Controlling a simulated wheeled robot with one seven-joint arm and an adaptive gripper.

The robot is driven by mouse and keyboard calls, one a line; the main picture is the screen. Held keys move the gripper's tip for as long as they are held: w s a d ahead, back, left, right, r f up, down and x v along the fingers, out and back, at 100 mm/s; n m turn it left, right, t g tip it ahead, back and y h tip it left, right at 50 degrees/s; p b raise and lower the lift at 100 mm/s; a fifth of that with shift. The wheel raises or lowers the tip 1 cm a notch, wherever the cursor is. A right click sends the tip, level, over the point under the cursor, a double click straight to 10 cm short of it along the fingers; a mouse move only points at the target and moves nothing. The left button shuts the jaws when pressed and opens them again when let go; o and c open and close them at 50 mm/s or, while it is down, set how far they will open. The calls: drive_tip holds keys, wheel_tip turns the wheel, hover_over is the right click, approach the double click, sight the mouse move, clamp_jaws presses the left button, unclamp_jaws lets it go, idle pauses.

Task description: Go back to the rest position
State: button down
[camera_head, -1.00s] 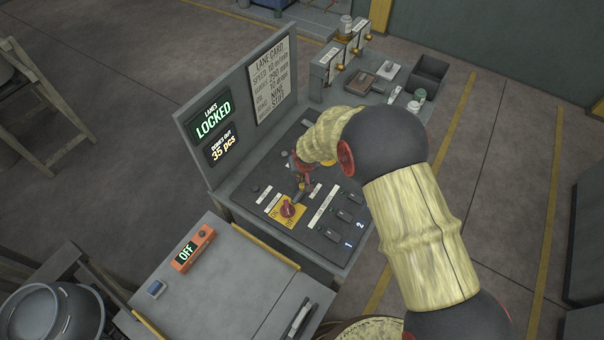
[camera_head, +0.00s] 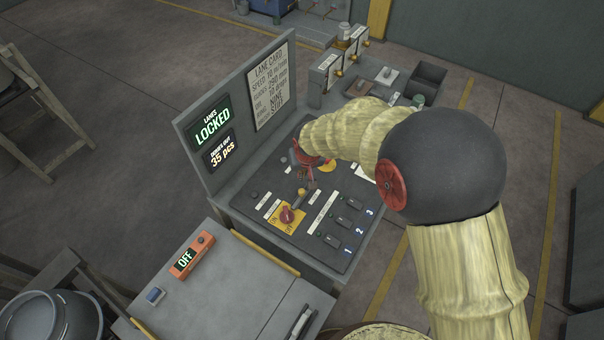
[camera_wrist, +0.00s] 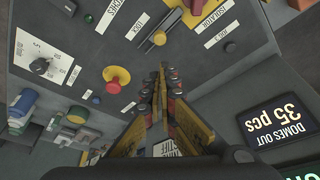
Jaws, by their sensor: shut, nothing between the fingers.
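My gripper (camera_head: 308,172) is above the control panel (camera_head: 262,178), near its left-hand side by the upright display board. In the wrist view my gripper (camera_wrist: 164,85) shows its fingers together and empty, pointing over the dark panel. My sleeved arm reaches in from the right and hides part of the panel's far side. A red rotary knob on a yellow plate (camera_head: 287,215) stands on the panel just nearer than the gripper. In the wrist view a red mushroom button (camera_wrist: 117,76) on a yellow base lies left of the fingers, apart from them.
The display board reads LOCKED (camera_head: 212,122) and 35 pcs (camera_head: 219,150). A lane card (camera_head: 268,86) is beside them. Numbered switches (camera_head: 344,223) line the panel's near right. An orange box reading OFF (camera_head: 192,255) sits on the grey bench (camera_head: 240,285). Black bins (camera_head: 428,80) stand at the far end.

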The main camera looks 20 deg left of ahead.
drive_tip(key=shift+r, duration=0.1)
idle(0.5)
drive_tip(key=s+d+r+m+b, duration=0.2)
drive_tip(key=s+d+b, duration=0.3)
drive_tip(key=s+d, duration=0.3)
drive_tip(key=s+d+r+m+t+h+b, duration=0.1)
drive_tip(key=s+d+r+b, duration=0.4)
drive_tip(key=d, duration=1)
drive_tip(key=s+d+r+m+t+b, duration=0.1)
drive_tip(key=s+d+r+b, duration=0.3)
drive_tip(key=s+d, duration=0.7)
drive_tip(key=d+m+b, duration=0.1)
drive_tip(key=b, duration=0.1)
drive_tip(key=shift+s+d+m+h+b, duration=0.2)
drive_tip(key=shift+s+m+h+b, duration=0.1)
drive_tip(key=shift+m+h, duration=0.1)
